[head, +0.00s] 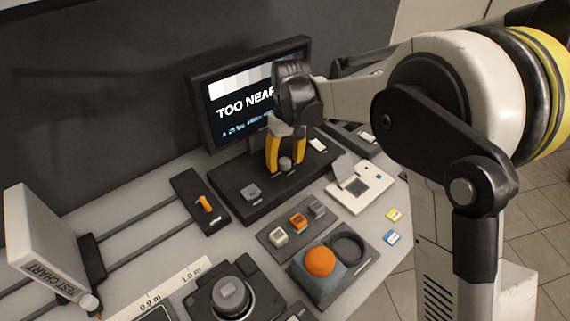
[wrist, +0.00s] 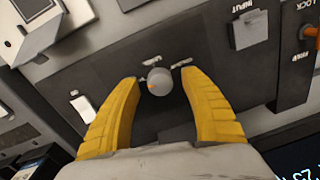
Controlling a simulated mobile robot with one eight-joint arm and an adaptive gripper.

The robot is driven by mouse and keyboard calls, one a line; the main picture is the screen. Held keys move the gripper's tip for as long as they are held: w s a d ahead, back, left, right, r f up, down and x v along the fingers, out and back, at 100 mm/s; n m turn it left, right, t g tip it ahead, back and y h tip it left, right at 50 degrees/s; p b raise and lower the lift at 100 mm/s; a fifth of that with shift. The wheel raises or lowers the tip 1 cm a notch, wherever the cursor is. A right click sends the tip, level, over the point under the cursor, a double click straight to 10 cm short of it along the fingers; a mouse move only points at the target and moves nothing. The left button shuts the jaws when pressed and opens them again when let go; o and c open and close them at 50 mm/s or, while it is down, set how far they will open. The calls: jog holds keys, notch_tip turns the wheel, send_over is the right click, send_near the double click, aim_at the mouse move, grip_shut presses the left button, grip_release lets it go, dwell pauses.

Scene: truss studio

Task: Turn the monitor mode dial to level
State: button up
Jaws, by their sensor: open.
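In the head view the dial (head: 285,164) shows between my fingertips. My gripper (head: 286,168) points down, open, with one yellow finger on either side of the dial; in the wrist view the gripper (wrist: 163,95) shows gaps between both fingers and the knob. Small pale labels sit beside the dial, too small to read. The monitor (head: 243,100) shows "TOO NEAR", partly hidden by my gripper.
An INPUT knob (head: 251,191) sits left on the same panel. An orange switch (head: 204,203) is further left. A row of three small buttons (head: 298,222), an orange ball on a blue-grey block (head: 320,262) and a white card device (head: 358,186) stand nearer the front.

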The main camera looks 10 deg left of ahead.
jog(key=shift+f, duration=0.15)
grip_shut()
jog(key=shift+m, duration=0.4)
jog(key=m+p, duration=0.1)
jog(key=m, duration=0.1)
jog(key=shift+m, duration=0.4)
jog(key=m+p, duration=0.1)
jog(key=m, duration=0.2)
jog(key=shift+m, duration=0.3)
jog(key=m+p, duration=0.1)
jog(key=m, duration=0.5)
jog(key=shift+t, duration=0.4)
jog(key=shift+m, duration=0.4)
